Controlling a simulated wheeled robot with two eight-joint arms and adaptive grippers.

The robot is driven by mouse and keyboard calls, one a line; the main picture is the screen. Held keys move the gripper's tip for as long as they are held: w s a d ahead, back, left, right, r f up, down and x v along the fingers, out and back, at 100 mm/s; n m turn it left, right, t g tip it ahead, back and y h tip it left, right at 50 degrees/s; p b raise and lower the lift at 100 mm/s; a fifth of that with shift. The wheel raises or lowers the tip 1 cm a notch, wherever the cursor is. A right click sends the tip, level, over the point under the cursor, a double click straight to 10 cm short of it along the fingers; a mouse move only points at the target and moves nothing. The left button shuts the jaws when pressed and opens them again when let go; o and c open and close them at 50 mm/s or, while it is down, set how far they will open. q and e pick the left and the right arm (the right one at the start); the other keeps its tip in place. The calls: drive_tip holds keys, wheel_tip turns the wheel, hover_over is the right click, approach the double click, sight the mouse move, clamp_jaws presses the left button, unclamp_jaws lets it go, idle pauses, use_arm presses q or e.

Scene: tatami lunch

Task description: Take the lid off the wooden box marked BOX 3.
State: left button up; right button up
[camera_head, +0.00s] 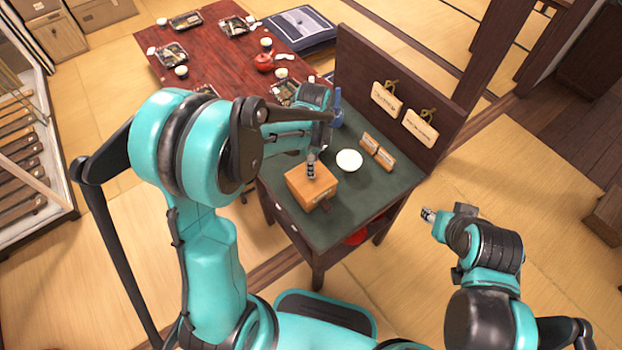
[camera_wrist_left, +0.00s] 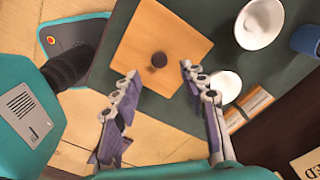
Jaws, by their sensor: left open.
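The wooden box (camera_head: 305,192) sits on the dark green tabletop, and no BOX 3 marking is readable on it. Its flat square lid (camera_wrist_left: 180,40) is on, with a small dark round knob (camera_wrist_left: 159,60) in the middle. My left gripper (camera_head: 311,170) is above the box in the head view. In the left wrist view the left gripper (camera_wrist_left: 159,72) is open and empty, its two fingers apart either side of the knob's line; I cannot tell the height gap. My right gripper (camera_head: 428,214) is off to the right, away from the table, too small to read.
A dark panel with hanging signs (camera_head: 387,98) rises along the table's right edge. A red table (camera_head: 205,45) with meals is beyond.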

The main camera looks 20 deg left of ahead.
use_arm(q)
drive_tip(key=f+b, duration=0.1)
drive_tip(key=f, duration=0.3)
drive_tip(key=shift+a+f+b, duration=0.2)
drive_tip(key=shift+f+b, duration=0.1)
drive_tip(key=shift+b, duration=0.05)
drive_tip(key=shift+r, duration=0.1)
clamp_jaws()
drive_tip(key=shift+r, duration=0.1)
